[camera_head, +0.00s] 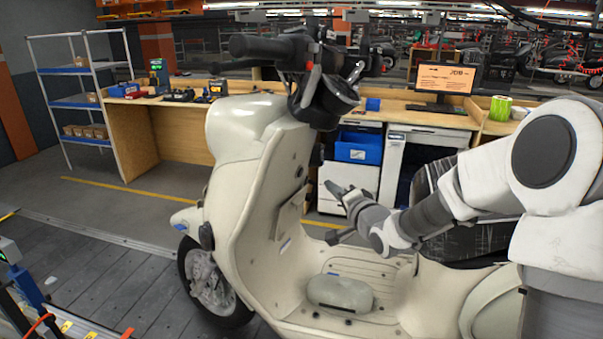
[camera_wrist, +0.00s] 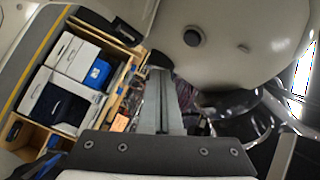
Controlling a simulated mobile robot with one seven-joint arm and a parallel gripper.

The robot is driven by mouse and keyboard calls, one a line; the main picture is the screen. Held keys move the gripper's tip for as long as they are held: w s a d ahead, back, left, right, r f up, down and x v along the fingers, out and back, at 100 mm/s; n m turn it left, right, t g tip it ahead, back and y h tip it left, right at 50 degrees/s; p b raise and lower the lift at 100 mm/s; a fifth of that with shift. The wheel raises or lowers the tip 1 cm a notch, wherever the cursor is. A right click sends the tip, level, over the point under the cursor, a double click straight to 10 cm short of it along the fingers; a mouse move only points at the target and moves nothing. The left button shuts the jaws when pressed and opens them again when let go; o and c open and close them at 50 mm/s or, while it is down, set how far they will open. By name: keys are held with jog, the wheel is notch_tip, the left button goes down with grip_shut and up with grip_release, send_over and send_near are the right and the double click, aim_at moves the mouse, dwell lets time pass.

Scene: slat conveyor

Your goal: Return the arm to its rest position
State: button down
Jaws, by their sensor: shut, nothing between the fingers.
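My arm (camera_head: 480,185) reaches in from the right in the head view, over the floorboard of a cream scooter (camera_head: 262,190). My gripper (camera_head: 335,189) is in the open space behind the scooter's front shield and above its floorboard, apart from both as far as I can tell. In the wrist view my gripper (camera_wrist: 159,74) shows its grey fingers together, with nothing between them. A large cream scooter panel (camera_wrist: 235,40) fills the upper right of that view.
The scooter stands on a grey slat conveyor (camera_head: 110,275). Behind it are a wooden workbench (camera_head: 180,120), a monitor (camera_head: 445,78), a blue bin (camera_head: 358,148) and a shelf rack (camera_head: 80,100) at left. The handlebar (camera_head: 285,47) rises above the arm's level.

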dwell(0.3)
jog(key=s+d+r+n+g+h, duration=0.25)
jog(key=s+d+h, duration=0.2)
jog(key=s, duration=0.45)
jog(key=s+d+r+n+g+h, duration=0.25)
jog(key=s+d, duration=0.35)
jog(key=s, duration=0.3)
jog(key=s+d+f+n+g, duration=0.1)
jog(key=s+n+g, duration=0.2)
jog(key=s, duration=1.7)
jog(key=shift+f+g, duration=0.3)
jog(key=shift+g, duration=0.4)
jog(key=shift+s+d, duration=0.1)
